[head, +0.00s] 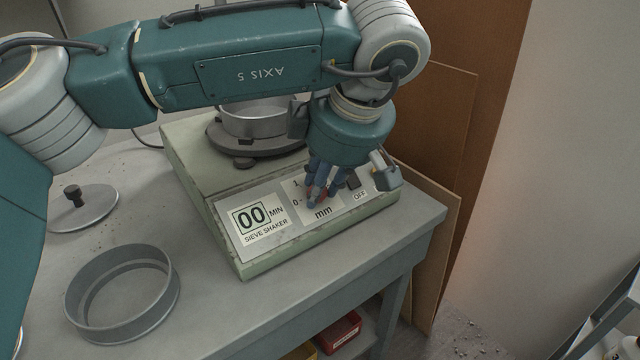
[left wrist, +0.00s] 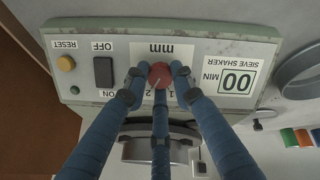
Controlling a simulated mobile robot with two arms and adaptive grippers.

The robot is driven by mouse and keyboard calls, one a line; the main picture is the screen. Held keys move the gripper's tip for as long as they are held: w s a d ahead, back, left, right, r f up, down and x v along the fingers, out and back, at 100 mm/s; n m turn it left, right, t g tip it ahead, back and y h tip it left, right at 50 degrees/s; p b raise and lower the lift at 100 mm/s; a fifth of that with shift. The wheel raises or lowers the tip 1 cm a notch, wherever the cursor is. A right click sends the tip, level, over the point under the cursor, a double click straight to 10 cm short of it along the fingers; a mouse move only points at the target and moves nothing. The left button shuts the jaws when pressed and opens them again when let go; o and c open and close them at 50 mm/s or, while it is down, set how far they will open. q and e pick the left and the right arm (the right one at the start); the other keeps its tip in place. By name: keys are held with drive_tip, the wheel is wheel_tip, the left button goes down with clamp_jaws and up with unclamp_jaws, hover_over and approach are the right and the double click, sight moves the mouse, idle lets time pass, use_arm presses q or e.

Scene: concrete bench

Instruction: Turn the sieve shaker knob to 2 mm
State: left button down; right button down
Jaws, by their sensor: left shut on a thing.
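The sieve shaker (head: 190,165) is a pale green box on the bench with a sloped front panel. Its red knob (left wrist: 160,76) sits above the "mm" label, with 1 and 2 readable beside it in the left wrist view, where the panel appears upside down. A pale mark on the knob seems to point toward the 2 side; its exact setting is hard to tell. My left gripper (head: 318,192) reaches down with its blue fingers closed around the knob; they also show in the left wrist view (left wrist: 161,84). They hide other dial marks. My right gripper is out of view.
A dark OFF switch (left wrist: 103,71) and a yellow RESET button (left wrist: 66,63) lie beside the knob. The display (head: 252,219) reads 00 MIN. A sieve ring (head: 122,325) and a lid (head: 95,212) lie on the bench. Boards lean at the right.

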use_arm(q)
drive_tip(key=c, duration=1.5)
unclamp_jaws()
drive_tip(key=shift+s+d+f, duration=0.15)
drive_tip(key=shift+o, duration=0.2)
drive_tip(key=shift+r, duration=0.3)
drive_tip(key=v, duration=1.1)
drive_tip(key=shift+d+r, duration=0.2)
drive_tip(key=shift+r, duration=0.05)
drive_tip(key=shift+s+f, duration=0.1)
